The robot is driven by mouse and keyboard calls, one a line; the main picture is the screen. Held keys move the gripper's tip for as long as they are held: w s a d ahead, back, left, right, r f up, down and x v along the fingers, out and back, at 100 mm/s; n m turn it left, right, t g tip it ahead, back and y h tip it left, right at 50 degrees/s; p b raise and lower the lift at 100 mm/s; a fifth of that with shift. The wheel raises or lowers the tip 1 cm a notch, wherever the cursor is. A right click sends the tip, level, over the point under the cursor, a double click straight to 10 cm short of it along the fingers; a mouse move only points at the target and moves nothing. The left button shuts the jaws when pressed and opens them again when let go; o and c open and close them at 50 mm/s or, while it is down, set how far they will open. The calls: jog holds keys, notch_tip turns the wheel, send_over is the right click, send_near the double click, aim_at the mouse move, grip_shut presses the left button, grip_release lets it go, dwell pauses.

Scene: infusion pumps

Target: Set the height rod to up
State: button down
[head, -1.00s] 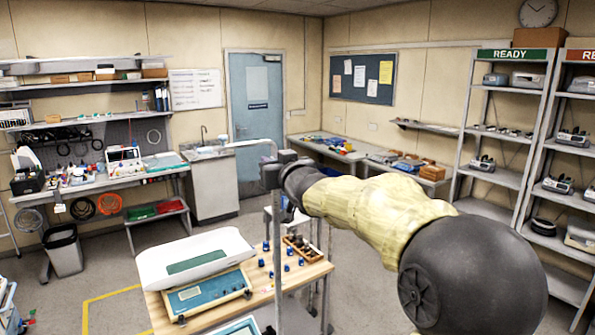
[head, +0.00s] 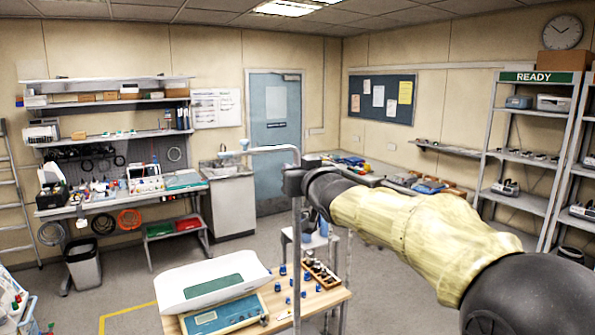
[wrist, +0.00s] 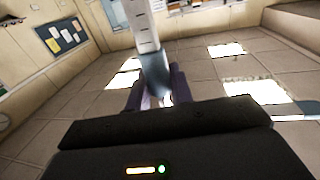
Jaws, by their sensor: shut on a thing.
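The height rod (head: 297,255) is a thin grey upright pole rising beside the wooden table. At its top a horizontal arm (head: 270,150) reaches left to a small blue end piece. My gripper (head: 292,181) is at the pole just below this arm, coming from the right, and is shut on the rod's upper part. In the wrist view, a white graduated strip (wrist: 142,28) with a blue-grey lower end runs down between my fingers (wrist: 155,92). The exact contact is blurred and partly hidden by the gripper body.
A white weighing tray (head: 213,280) and a blue-topped device (head: 225,318) sit on the wooden table (head: 335,296) with several small blue items. A workbench (head: 110,203) stands at the back left, shelves (head: 515,202) at the right. Floor left of the table is clear.

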jog(key=c, duration=1.3)
grip_release()
jog(key=shift+o, duration=0.2)
jog(key=v, duration=1.7)
jog(key=shift+s+b, duration=0.25)
jog(key=shift+b, duration=0.2)
jog(key=shift+d, duration=0.1)
